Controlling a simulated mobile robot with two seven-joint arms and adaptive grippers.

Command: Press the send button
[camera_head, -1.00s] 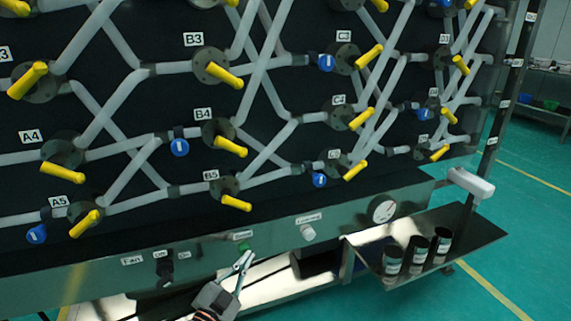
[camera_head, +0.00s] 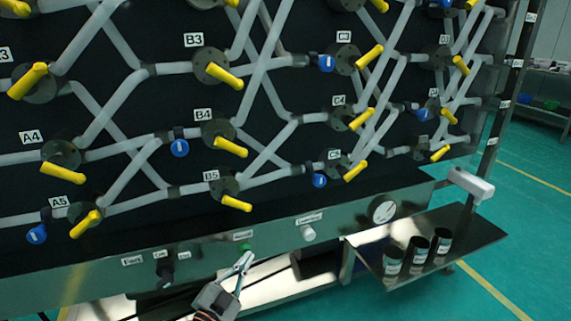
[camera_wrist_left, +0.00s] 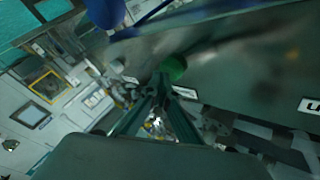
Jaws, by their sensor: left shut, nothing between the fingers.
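The send button is a small green button (camera_head: 246,248) on the metal front panel, below a small label (camera_head: 242,235) whose text is blurred. My left gripper (camera_head: 246,258) is shut and empty, with its fingertips right at the button's lower edge. In the left wrist view the green button (camera_wrist_left: 173,68) shows just beyond the closed fingertips (camera_wrist_left: 161,82). I cannot tell whether the tips touch it or whether it is pushed in. My right gripper is not in view.
A black rotary switch (camera_head: 165,270) sits left of the button and a white knob (camera_head: 308,232) to its right, then a round gauge (camera_head: 383,211). A metal shelf (camera_head: 470,238) with dark cups stands at right. Yellow-handled valves and pipes cover the board above.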

